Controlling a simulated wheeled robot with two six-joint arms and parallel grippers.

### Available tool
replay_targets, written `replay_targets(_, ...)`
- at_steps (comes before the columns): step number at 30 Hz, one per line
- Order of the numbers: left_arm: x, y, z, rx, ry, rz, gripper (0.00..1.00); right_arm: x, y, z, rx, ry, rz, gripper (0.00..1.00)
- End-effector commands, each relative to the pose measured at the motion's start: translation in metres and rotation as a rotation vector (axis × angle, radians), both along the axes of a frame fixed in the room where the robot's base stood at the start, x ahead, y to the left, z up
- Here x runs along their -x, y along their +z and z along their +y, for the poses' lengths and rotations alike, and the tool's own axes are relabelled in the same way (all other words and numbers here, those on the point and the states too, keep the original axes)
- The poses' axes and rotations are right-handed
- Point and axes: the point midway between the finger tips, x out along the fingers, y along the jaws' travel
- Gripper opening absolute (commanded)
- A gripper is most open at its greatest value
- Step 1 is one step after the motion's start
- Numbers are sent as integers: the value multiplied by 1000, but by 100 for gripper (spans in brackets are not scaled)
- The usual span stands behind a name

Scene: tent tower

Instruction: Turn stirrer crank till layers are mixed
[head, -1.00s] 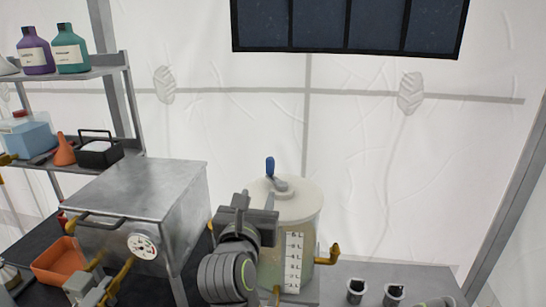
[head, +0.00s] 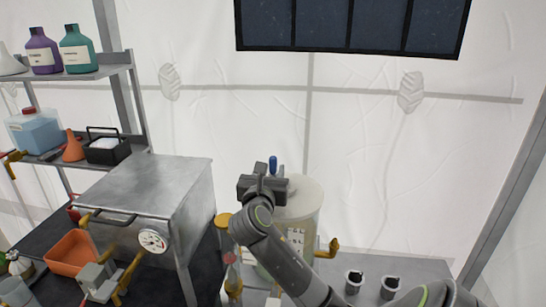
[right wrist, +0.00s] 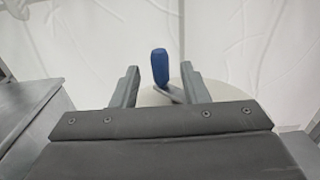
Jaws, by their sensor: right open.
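The stirrer is a pale, translucent drum (head: 307,208) with a white lid and a level scale on its front. Its crank has an upright blue handle (head: 273,165), which also shows in the right wrist view (right wrist: 160,66). My right gripper (head: 264,178) is open at the lid, right by the handle. In the right wrist view the handle appears between the two fingers (right wrist: 160,80), with the crank arm (right wrist: 172,93) below it; I see no contact. My arm hides part of the drum, and the layers inside cannot be made out. My left gripper is not in view.
A metal box with a dial (head: 160,200) stands left of the drum. Shelves (head: 100,76) with bottles are further left, above an orange bin (head: 72,252). Two small dark cups (head: 354,280) sit on the bench at right. A brass tap (head: 328,249) sticks out from the drum's right.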

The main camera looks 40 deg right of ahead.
Motion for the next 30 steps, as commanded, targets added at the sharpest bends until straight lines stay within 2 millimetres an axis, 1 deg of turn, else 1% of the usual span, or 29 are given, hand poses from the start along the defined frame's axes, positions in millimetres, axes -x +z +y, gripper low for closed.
replay_targets(1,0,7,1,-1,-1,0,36,-6,4,-8,7,-2,4,41)
replay_targets(3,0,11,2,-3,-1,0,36,-13,4,-18,5,-2,3,41)
replay_targets(9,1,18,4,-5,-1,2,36,-28,2,-36,2,0,1,41)
replay_targets(14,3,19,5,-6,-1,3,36,-32,1,-41,0,1,-1,41)
replay_targets(22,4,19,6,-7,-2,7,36,-33,0,-42,-1,1,-1,41)
replay_targets(30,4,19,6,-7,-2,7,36,-33,0,-42,-1,1,-1,5)
